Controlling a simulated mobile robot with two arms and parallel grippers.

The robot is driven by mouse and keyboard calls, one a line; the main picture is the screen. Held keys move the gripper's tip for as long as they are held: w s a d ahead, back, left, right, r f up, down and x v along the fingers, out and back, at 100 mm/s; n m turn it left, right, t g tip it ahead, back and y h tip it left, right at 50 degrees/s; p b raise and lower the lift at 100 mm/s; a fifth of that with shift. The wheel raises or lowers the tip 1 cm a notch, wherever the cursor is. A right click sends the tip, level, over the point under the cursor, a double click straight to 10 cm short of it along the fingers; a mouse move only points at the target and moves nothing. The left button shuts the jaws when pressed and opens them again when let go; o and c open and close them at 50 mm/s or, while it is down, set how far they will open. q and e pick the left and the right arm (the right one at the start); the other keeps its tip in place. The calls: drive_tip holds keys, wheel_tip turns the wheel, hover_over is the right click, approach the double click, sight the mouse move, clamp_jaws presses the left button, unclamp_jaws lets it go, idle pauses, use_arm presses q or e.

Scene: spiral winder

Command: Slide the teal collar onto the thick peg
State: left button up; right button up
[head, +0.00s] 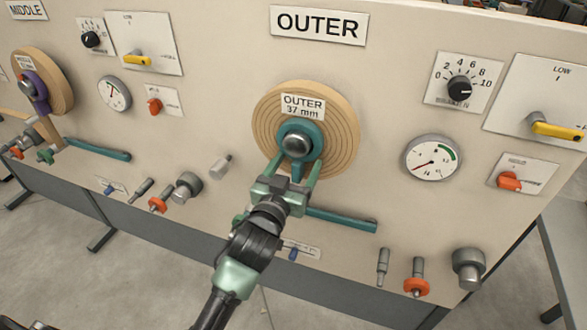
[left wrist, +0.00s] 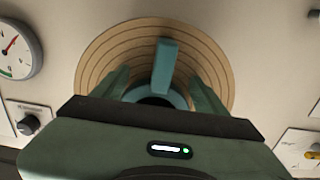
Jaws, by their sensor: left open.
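The teal collar (head: 313,132) is a ring with a short tab pointing down. It sits around the thick peg (head: 297,145), whose rounded metal end shows through the ring, in front of the wooden disc marked OUTER 37 mm. My left gripper (head: 294,172) is just below, with its green fingers apart on either side of the tab. In the left wrist view the collar's tab (left wrist: 166,66) stands between the two fingers (left wrist: 160,88), with a gap on each side. The gripper's body hides part of the ring there. My right gripper is not in view.
The wooden disc (head: 343,120) backs the peg. A teal bar (head: 345,220) sticks out below it. A gauge (head: 432,158), knobs and a yellow-handled switch (head: 556,131) are at right. A purple-collared disc (head: 58,85) is at far left. Small fittings line the panel's lower edge.

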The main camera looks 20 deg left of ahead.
use_arm(q)
clamp_jaws()
drive_tip(key=c, duration=1.3)
unclamp_jaws()
clamp_jaws()
